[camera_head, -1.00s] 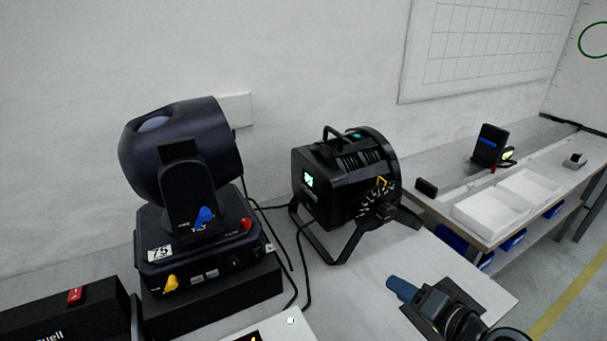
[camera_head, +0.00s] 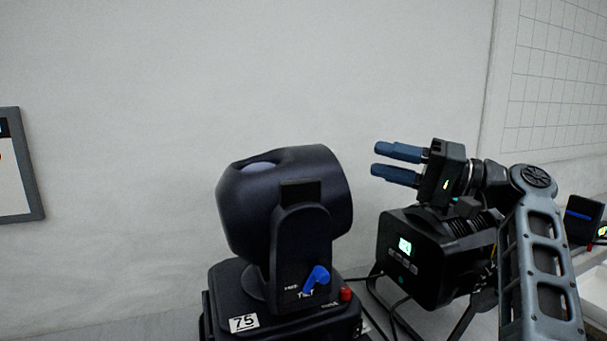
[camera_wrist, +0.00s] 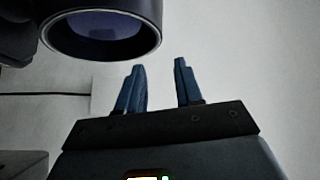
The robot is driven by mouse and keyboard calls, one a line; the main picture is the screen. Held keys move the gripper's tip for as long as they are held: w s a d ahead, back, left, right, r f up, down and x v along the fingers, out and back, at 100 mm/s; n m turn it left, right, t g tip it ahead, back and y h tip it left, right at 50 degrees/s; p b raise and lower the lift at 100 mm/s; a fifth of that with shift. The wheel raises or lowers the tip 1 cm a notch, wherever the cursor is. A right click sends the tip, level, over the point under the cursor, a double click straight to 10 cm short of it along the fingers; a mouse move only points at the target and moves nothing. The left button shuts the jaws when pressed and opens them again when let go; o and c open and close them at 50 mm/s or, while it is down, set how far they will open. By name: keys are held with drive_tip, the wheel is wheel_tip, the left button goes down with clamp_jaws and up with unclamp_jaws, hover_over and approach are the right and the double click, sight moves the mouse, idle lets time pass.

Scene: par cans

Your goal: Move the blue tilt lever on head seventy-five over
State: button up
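The moving head labelled 75 (camera_head: 285,205) stands upright on its dark base, left of my arm in the head view. Its blue tilt lever (camera_head: 317,279) sits low on the yoke arm, slanting up to the right, above the TILT marking. A red button (camera_head: 346,293) is just right of it. My gripper (camera_head: 385,164) is raised at upper right, fingers pointing left, apart from the head and above the lever's height. The blue fingers are spread with nothing between them; they also show empty in the wrist view (camera_wrist: 159,85). The yellow lever on the base is out of the frame.
A black par can (camera_head: 432,262) with a lit green display stands right of the head, behind and below my gripper. Cables (camera_head: 388,312) run between the two. A framed panel (camera_head: 18,165) hangs at the far left. The wall space above the head is clear.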

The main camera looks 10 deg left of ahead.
sight(326, 148)
drive_tip(key=a, duration=0.3)
drive_tip(key=a+r+p, duration=0.1)
drive_tip(key=a, duration=0.5)
drive_tip(key=shift+w+a+r, duration=0.15)
drive_tip(key=shift+w, duration=0.25)
clamp_jaws()
